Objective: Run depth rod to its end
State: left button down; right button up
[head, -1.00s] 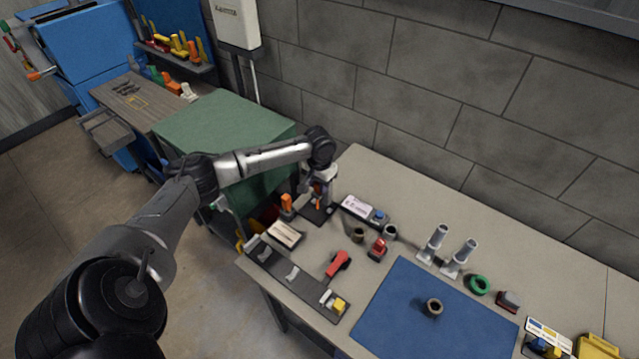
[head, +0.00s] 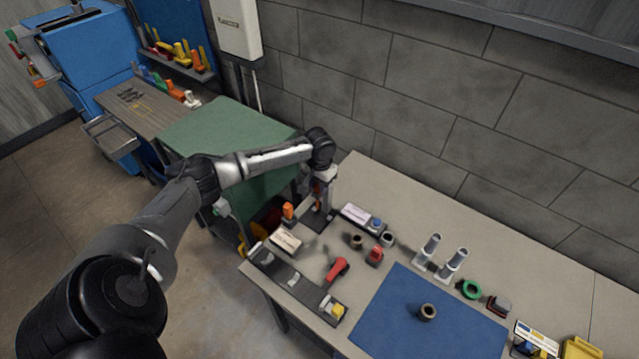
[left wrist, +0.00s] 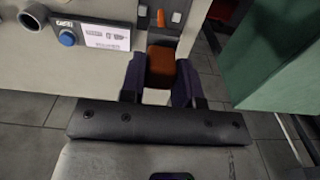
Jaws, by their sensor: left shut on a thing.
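My left gripper (head: 322,196) is at the back left corner of the workbench, pointing down over a small stand with a dark base (head: 316,219). In the left wrist view, its two dark purple fingers (left wrist: 159,82) are shut on an orange-brown block-like handle (left wrist: 161,62). I cannot tell for sure whether this handle belongs to the depth rod, and no rod or scale can be made out. The lower part of the held piece is hidden. My right gripper is not in view.
A white box with a blue button (left wrist: 67,38) stands close beside the gripper. An orange-topped piece (head: 288,210) is near it on the left. A red-handled tool (head: 337,269), a blue mat (head: 400,320) and grey upright tubes (head: 432,244) lie farther along the workbench. A green cabinet (head: 225,128) adjoins it.

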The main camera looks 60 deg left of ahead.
pick_arm(q)
jog(key=c, duration=1.3)
grip_release()
jog(key=shift+w+r, duration=0.1)
jog(key=shift+r, duration=0.2)
jog(key=o, duration=0.5)
jog(key=shift+f, duration=0.15)
jog(key=shift+c, duration=0.2)
notch_tip(320, 180, up, 14)
jog(key=shift+b, duration=0.35)
